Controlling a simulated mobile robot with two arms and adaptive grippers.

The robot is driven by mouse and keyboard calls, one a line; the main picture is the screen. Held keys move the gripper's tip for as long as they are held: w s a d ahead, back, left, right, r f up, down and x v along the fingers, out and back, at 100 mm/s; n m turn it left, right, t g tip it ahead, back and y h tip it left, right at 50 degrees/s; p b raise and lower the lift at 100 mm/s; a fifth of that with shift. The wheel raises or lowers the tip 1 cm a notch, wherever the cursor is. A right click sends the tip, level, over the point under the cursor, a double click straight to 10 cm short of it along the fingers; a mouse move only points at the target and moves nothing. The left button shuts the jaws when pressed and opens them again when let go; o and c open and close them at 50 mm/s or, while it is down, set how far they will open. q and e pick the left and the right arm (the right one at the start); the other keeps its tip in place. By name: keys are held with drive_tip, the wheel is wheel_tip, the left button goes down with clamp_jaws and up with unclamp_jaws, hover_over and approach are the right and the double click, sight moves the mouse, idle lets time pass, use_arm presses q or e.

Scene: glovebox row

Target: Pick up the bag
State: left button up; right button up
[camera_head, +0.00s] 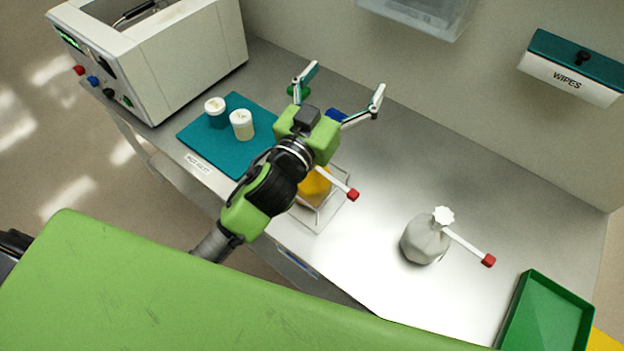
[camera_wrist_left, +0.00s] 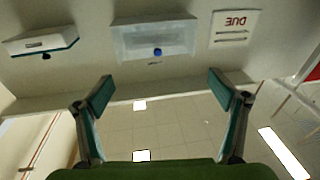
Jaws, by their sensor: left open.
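A pale grey bag (camera_head: 424,242) with a gathered white neck stands on the bench at the right in the head view. A white stick with a red end sticks out from its neck to the right. My left gripper (camera_head: 346,80) is open and empty, up and to the left of this bag in the picture, its fingers spread toward the back wall. In the left wrist view the open fingers (camera_wrist_left: 162,90) have nothing between them. A yellow item (camera_head: 315,187), perhaps another bag, sits in a pale holder, partly hidden by my left arm. My right gripper is not in view.
A green tray (camera_head: 546,318) lies at the right end. A teal mat (camera_head: 207,147) with two lidded jars and a white machine (camera_head: 165,70) are at the left. A wipes box (camera_head: 572,72) and clear bin (camera_head: 425,12) hang on the wall. The bench around the grey bag is clear.

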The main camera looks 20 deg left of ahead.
use_arm(q)
drive_tip(key=s+d+r+m+g+h, duration=0.3)
drive_tip(key=d+r+m+h, duration=0.3)
drive_tip(key=d+h, duration=0.2)
drive_tip(key=s+d+r+m+g+h, duration=0.2)
drive_tip(key=d+r+m+g+h, duration=0.1)
drive_tip(key=d+r+m+h, duration=0.4)
drive_tip(key=s+d+f+m+g+h, duration=0.1)
drive_tip(key=s+d+f+m+g, duration=0.3)
drive_tip(key=s+d+m+g, duration=0.45)
drive_tip(key=n+g+y, duration=0.4)
drive_tip(key=n+y, duration=0.1)
drive_tip(key=y, duration=1.5)
approach(312, 175)
drive_tip(key=w+r, duration=0.1)
drive_tip(key=w+a+r, duration=0.1)
drive_tip(key=w, duration=0.1)
drive_tip(key=shift+a+r, duration=0.1)
drive_tip(key=shift+a, duration=0.2)
wheel_tip(312, 175, down, 8)
drive_tip(key=shift+s+r+p, duration=0.1)
drive_tip(key=shift+p, duration=0.95)
drive_tip(key=f, duration=0.1)
drive_tip(key=f+p, duration=0.1)
drive_tip(key=f, duration=0.1)
drive_tip(key=d+f+p, duration=0.1)
drive_tip(key=shift+s+f, duration=0.25)
drive_tip(key=shift+f, duration=0.65)
drive_tip(key=shift+w, duration=0.1)
drive_tip(key=c, duration=1.5)
